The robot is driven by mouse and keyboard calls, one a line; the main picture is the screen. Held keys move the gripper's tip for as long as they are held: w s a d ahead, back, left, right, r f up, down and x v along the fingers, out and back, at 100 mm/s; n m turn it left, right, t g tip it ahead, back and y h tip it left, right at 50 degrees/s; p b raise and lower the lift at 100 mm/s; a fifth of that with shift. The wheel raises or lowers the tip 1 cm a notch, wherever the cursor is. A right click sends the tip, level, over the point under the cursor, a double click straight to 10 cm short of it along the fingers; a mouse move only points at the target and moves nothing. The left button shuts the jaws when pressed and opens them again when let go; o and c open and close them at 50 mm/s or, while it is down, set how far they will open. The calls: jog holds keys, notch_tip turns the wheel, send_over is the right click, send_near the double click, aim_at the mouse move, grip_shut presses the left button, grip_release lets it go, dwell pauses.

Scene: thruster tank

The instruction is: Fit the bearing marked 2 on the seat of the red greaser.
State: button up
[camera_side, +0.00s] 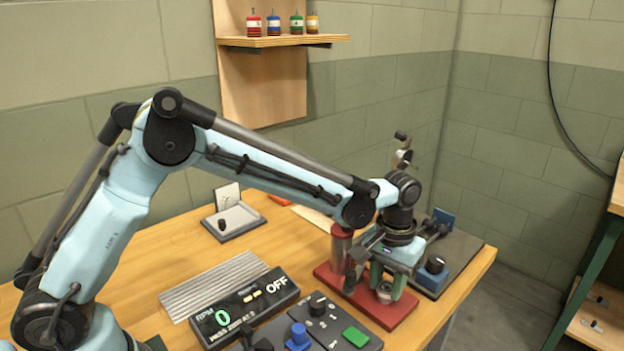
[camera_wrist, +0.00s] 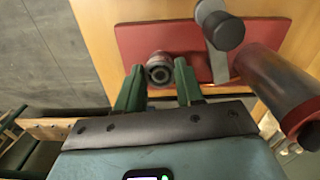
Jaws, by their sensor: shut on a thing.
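The red greaser has a flat red base (camera_side: 402,309) near the table's right front edge, with an upright red cylinder (camera_side: 341,246) and a dark, round-ended part (camera_side: 350,276) beside it. My gripper (camera_side: 386,288) points down over the right part of that base, its green fingers shut on a small silver ring-shaped bearing (camera_side: 384,294). In the wrist view the bearing (camera_wrist: 159,70) sits between the fingertips (camera_wrist: 159,76), over the red base (camera_wrist: 190,42). I cannot read a number on it. The seat is hidden, and I cannot tell whether the bearing touches it.
A control panel (camera_side: 244,307) reading 0 and OFF, and a button box (camera_side: 355,337), lie in front. A ridged metal plate (camera_side: 215,285) and a tray (camera_side: 246,222) are to the left. Small containers stand on a wall shelf (camera_side: 282,41).

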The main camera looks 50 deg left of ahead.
jog(key=o, duration=1.1)
notch_tip(320, 180, up, 12)
jog(key=shift+r, duration=0.1)
